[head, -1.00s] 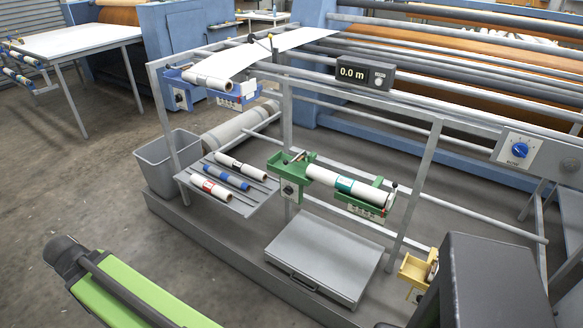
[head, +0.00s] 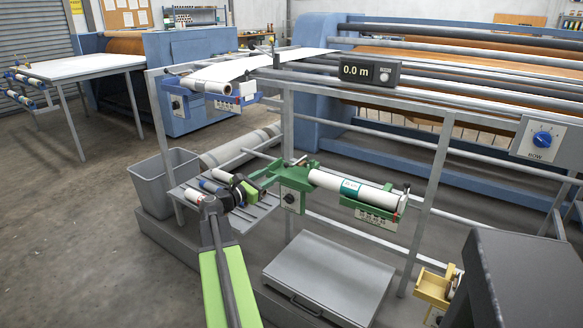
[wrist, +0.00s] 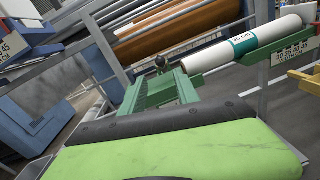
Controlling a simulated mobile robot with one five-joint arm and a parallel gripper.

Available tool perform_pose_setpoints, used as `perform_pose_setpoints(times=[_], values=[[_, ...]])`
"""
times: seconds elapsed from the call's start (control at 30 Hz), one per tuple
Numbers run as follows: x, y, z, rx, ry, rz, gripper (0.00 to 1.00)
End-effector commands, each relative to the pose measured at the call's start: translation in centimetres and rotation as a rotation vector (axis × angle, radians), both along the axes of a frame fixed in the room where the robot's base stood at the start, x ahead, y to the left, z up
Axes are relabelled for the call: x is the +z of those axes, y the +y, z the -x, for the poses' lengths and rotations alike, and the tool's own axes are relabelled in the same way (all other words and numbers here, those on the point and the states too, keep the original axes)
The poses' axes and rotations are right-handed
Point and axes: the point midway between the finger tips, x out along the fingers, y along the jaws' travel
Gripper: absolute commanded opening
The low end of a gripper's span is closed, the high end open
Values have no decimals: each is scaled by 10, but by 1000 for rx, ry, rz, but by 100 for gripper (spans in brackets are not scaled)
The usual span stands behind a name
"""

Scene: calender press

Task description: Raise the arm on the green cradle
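The green cradle (head: 292,178) is fixed to the grey rack. A white roll with a teal label (head: 352,188) spans from its left bracket to its right bracket. A dark knob (head: 303,160) stands at the left bracket; a dark knob (wrist: 159,62) also shows above the green frame in the wrist view. Another dark knob (head: 406,188) is at the roll's right end. My gripper (head: 256,187) is just left of the left bracket; whether it touches is unclear. A green and black part of mine fills the lower wrist view, and the fingertips' opening cannot be made out.
A blue cradle (head: 247,92) with a white roll is higher at the left. A yellow cradle (head: 433,287) is low at the right. A shelf with small rolls lies behind my arm. A grey bin (head: 150,190) and a grey lidded box (head: 325,275) stand nearby.

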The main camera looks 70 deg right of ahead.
Motion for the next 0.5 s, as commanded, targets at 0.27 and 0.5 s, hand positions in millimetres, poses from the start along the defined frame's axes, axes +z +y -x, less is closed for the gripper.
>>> perform_pose_setpoints(times=[0.27, 0.5], values=[[0, -70, 24, -4, -2, 0, 38], [0, -114, 41, -2, -2, -1, 38]])
